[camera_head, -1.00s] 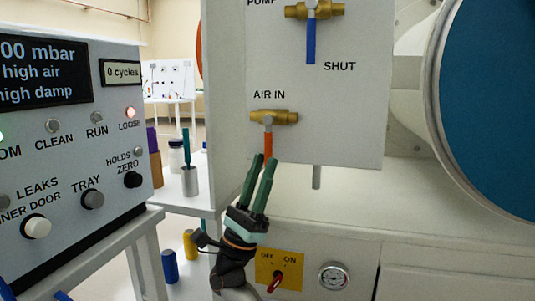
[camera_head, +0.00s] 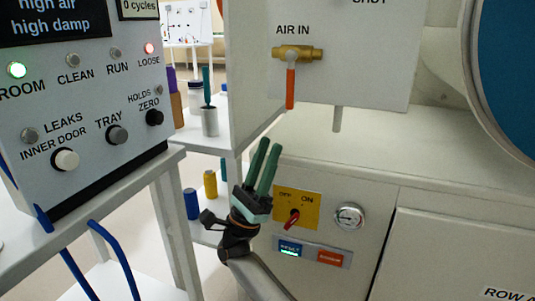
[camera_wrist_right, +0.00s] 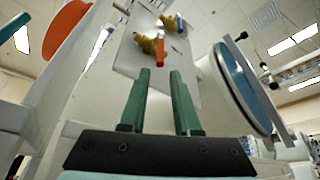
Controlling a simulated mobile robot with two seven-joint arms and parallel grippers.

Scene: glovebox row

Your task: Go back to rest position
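My right gripper (camera_head: 268,143) points up in front of the white cabinet, below and left of the AIR IN valve (camera_head: 299,54). Its two green fingers stand apart with nothing between them, as the right wrist view (camera_wrist_right: 160,74) also shows. The valve's orange handle (camera_head: 290,88) hangs straight down, and the fingertips are clear of it. My left gripper is in neither view.
A control box (camera_head: 85,120) with knobs and lit ROOM and LOOSE lamps stands on a table at left. A yellow OFF/ON switch plate (camera_head: 310,207) and a gauge (camera_head: 349,216) are right of my gripper. Blue hoses (camera_head: 112,252) hang at lower left.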

